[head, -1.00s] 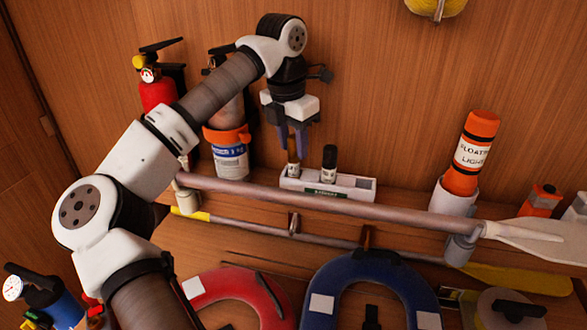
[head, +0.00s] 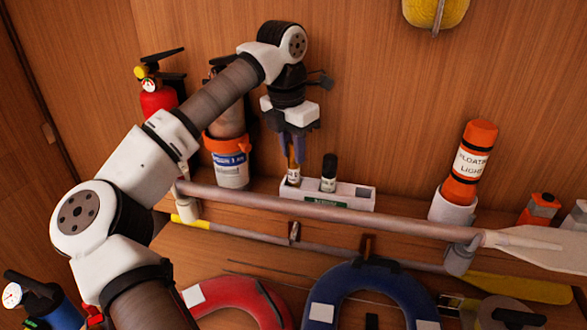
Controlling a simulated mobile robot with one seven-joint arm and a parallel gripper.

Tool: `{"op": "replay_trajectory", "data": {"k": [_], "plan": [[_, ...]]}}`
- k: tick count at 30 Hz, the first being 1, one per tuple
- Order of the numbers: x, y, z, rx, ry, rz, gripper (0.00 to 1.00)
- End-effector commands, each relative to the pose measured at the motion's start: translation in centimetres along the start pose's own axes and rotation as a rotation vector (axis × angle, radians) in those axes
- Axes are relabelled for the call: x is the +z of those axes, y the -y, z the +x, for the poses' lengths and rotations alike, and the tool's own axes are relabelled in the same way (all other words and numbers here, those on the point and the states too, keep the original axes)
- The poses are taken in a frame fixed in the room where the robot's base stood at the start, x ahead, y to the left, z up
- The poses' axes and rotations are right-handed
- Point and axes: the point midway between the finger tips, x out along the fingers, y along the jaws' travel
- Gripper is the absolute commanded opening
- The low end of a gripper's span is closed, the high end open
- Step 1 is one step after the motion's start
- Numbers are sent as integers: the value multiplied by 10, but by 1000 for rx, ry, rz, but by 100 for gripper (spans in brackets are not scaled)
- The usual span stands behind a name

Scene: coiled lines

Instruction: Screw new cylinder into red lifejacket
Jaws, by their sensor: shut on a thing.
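My gripper (head: 295,153) points down at the white rack on the shelf. It is shut on a small cylinder (head: 293,176) with a pale label, at the rack's left end. I cannot tell whether the cylinder's lower end is clear of its slot. A second, black-topped cylinder (head: 329,171) stands upright in the rack (head: 355,192), to the right of my gripper. The red lifejacket (head: 262,303) is at the bottom of the view, below the shelf, left of the blue one. It is partly cut off and partly behind my arm, and no screw fitting shows clearly.
A long oar (head: 350,220) crosses in front of the rack, with a yellow-bladed one (head: 515,288) below. An orange floating light (head: 470,165) stands right. A white-and-orange canister (head: 229,165) and red extinguisher (head: 160,97) stand left. The blue lifejacket (head: 345,282) lies bottom centre.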

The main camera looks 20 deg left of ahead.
Motion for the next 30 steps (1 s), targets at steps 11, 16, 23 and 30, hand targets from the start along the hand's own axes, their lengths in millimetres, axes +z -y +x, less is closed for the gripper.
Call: {"op": "replay_trajectory", "data": {"k": [11, 16, 23, 30], "plan": [[0, 0, -5, 0, 1, 0, 1], [2, 0, -20, 0, 1, 0, 1], [4, 0, -37, -1, 0, 0, 1], [4, 0, -36, -1, 0, 0, 1]]}}
